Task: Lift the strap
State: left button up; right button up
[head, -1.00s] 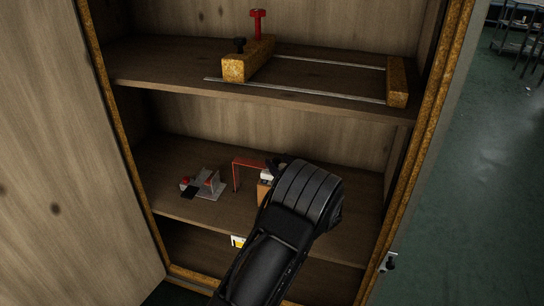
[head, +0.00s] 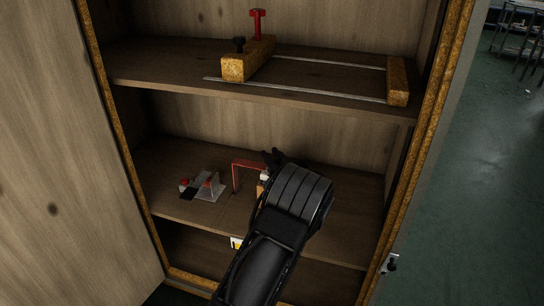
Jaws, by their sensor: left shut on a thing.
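The strap (head: 247,162) is a thin red, arch-shaped band on the middle shelf of the cabinet. Its left leg stands down toward the shelf, and its right end runs to my left gripper. My left gripper (head: 272,162) has dark fingers at the strap's right end and is shut, apparently on the strap. The arm's thick black wrist hides most of the fingers and what lies behind and below them. A small orange-brown and white piece (head: 261,189) shows just left of the wrist, mostly covered. My right gripper is not in view.
A grey plate with red and black parts (head: 208,187) lies left of the strap on the middle shelf (head: 166,192). The upper shelf holds a wooden-jawed clamp (head: 235,67) with metal rods. An open door (head: 60,150) is at left; cabinet frame (head: 430,140) at right.

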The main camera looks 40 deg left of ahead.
pick_arm(q)
grip_shut()
dwell(0.9)
